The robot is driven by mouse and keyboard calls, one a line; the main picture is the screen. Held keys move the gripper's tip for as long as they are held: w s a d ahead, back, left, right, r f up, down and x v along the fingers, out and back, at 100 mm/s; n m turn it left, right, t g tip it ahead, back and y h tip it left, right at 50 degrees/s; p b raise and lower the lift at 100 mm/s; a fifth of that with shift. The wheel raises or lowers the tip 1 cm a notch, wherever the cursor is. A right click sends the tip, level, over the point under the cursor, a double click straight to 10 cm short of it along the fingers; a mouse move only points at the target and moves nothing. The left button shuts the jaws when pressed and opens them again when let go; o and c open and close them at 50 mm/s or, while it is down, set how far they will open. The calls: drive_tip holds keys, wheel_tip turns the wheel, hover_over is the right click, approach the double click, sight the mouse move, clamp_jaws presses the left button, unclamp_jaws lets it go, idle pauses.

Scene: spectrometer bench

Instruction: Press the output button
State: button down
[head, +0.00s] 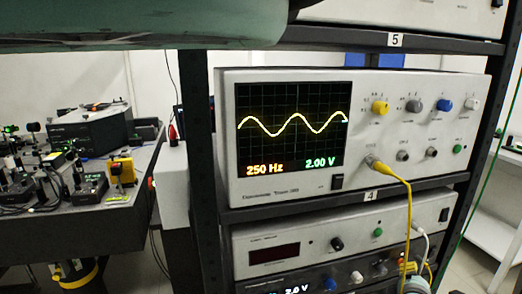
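A black switch (337,182) is below the screen. A yellow cable (405,200) plugs into a front connector. My gripper is not in view.
Dark rack posts (204,170) flank the generator. Another instrument (290,252) with a dark red display and its own green button (378,233) sits below. The yellow cable hangs in front of it. An optics bench (90,215) is at left.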

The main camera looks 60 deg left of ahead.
drive_tip(key=shift+a, duration=0.3)
idle(0.4)
drive_tip(key=shift+d, duration=0.1)
drive_tip(key=shift+s+d, duration=0.2)
drive_tip(key=shift+d, duration=0.15)
drive_tip(key=s+d+p, duration=0.2)
drive_tip(key=d+p, duration=0.1)
drive_tip(key=d, duration=0.3)
idle(0.4)
drive_tip(key=shift+a, duration=0.1)
